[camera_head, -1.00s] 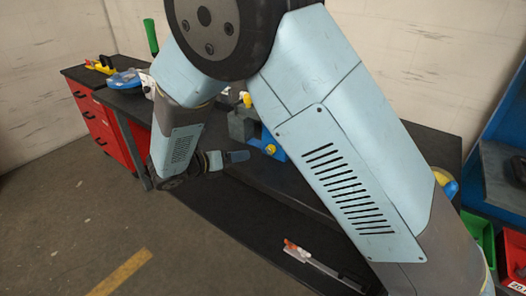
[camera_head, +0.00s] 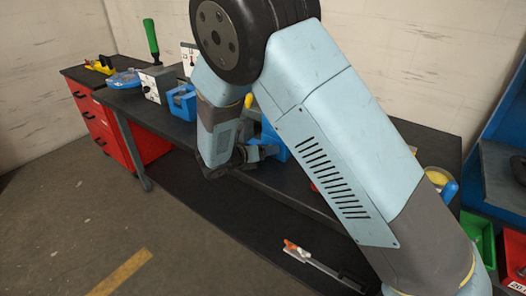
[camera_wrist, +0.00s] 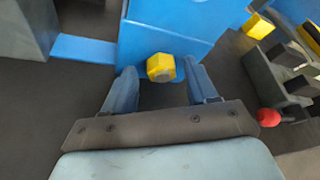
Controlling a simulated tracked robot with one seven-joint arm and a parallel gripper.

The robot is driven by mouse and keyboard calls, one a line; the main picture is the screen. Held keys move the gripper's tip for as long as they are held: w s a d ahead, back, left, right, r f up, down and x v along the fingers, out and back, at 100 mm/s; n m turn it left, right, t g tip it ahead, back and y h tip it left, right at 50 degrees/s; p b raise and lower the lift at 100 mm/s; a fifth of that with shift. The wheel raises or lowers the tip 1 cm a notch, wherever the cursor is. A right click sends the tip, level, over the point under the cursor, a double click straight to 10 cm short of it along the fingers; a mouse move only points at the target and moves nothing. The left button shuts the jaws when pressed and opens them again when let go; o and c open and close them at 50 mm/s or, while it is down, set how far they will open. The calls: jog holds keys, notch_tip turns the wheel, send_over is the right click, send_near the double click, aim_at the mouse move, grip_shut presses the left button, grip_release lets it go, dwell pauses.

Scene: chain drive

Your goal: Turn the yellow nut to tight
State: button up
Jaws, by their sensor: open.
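The yellow nut (camera_wrist: 161,67) shows in the wrist view on the front face of a blue block (camera_wrist: 150,38). My gripper (camera_wrist: 160,80) is open in the wrist view, with one blue finger to the left of the nut and one to the right. The nut lies between the fingertips or just beyond them; I cannot tell how deep. Neither finger visibly touches it. In the head view my arm hides the nut, and part of the blue block (camera_head: 275,143) shows beside the wrist.
A grey vise-like tool (camera_wrist: 272,85) with a red knob (camera_wrist: 268,117) stands at the right in the wrist view, near another yellow piece (camera_wrist: 258,26). A grey block (camera_wrist: 28,30) is at the left.

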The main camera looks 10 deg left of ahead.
jog(key=shift+c, duration=0.4)
jog(key=c, duration=0.9)
jog(key=shift+a, duration=0.3)
jog(key=shift+c, duration=0.2)
jog(key=shift+d, duration=0.15)
jog(key=shift+c, duration=0.2)
jog(key=shift+s+d+m+y, duration=0.15)
jog(key=shift+d+m+y, duration=0.05)
jog(key=shift+m+y, duration=1.15)
jog(key=m+t+y, duration=0.1)
jog(key=m, duration=0.2)
jog(key=shift+d+m+y, duration=0.1)
jog(key=shift+m+y, duration=0.15)
jog(key=shift+y, duration=0.1)
jog(key=m+t+y, duration=0.1)
jog(key=m+y, duration=0.1)
jog(key=m, duration=0.1)
jog(key=shift+s+d+f+m+t, duration=0.1)
jog(key=shift+d+m+t, duration=0.05)
jog(key=shift+m+t, duration=0.2)
jog(key=shift+d+f+m+t+y, duration=0.1)
jog(key=shift+m+t+y, duration=0.5)
jog(key=shift+m, duration=0.85)
